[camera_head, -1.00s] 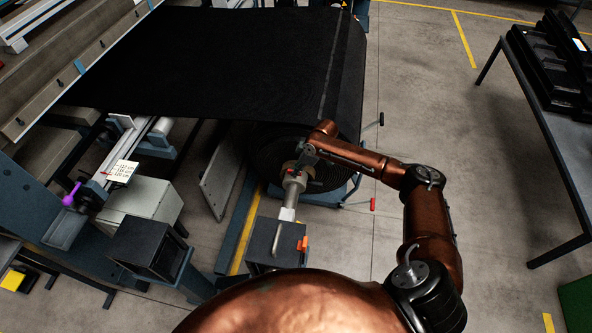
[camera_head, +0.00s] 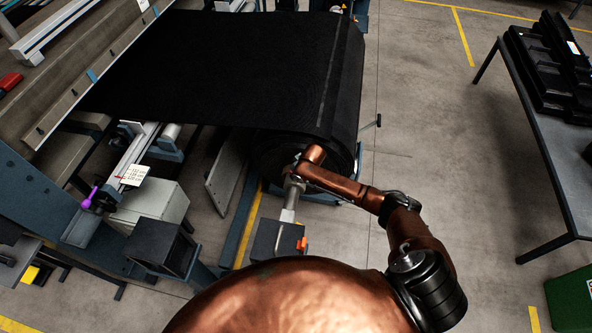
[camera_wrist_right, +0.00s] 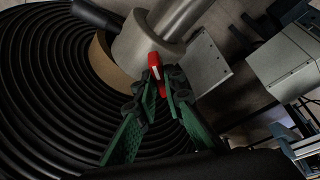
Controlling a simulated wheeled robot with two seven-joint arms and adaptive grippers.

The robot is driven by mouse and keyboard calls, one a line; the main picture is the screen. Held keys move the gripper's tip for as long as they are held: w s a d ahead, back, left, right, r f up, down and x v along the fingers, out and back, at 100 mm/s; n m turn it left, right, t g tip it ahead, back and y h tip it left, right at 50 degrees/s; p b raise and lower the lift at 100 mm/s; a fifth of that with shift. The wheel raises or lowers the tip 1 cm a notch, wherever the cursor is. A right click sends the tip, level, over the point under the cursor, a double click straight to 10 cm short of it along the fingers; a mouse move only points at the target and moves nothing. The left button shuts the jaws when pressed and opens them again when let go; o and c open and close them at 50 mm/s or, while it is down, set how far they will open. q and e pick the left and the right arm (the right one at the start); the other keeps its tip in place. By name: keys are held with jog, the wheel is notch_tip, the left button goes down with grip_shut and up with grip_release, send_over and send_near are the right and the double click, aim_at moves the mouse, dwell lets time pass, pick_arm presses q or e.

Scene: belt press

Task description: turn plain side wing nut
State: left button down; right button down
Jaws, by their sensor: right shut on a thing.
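The red wing nut (camera_wrist_right: 155,66) sits on the grey metal collar (camera_wrist_right: 142,48) around the shaft at the core of the black belt roll (camera_wrist_right: 45,75). In the right wrist view, the green fingers of my right gripper (camera_wrist_right: 161,84) are closed on the wing nut. Part of the nut shows beyond the fingertips. In the head view, my right arm reaches to the roll's near end, where the wrist (camera_head: 312,156) is over the shaft (camera_head: 292,196); the nut is hard to make out there. My left gripper is not in view.
The black belt (camera_head: 215,65) stretches left from the roll. A dark box with an orange part (camera_head: 278,240) stands at the shaft's near end. A card (camera_head: 132,175) and a purple handle (camera_head: 90,198) are at the left. A table (camera_head: 545,135) stands right, with open floor between.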

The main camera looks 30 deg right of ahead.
jog(key=m+p, duration=0.1)
jog(key=m+h+p, duration=0.1)
jog(key=m, duration=0.1)
jog(key=shift+a+r, duration=0.15)
jog(key=shift+a, duration=0.05)
jog(key=m+h+p, duration=0.1)
jog(key=m, duration=0.1)
jog(key=shift+a+m+p, duration=0.1)
jog(key=shift+m+p, duration=0.2)
jog(key=shift+p, duration=0.05)
jog(key=shift+m+h, duration=0.5)
jog(key=shift+m, duration=0.7)
jog(key=shift+m+g+h, duration=0.3)
jog(key=shift+m, duration=0.7)
jog(key=shift+w, duration=0.1)
jog(key=c, duration=2)
grip_release()
jog(key=v, duration=1.1)
jog(key=shift+a+r, duration=0.15)
jog(key=shift+r, duration=0.15)
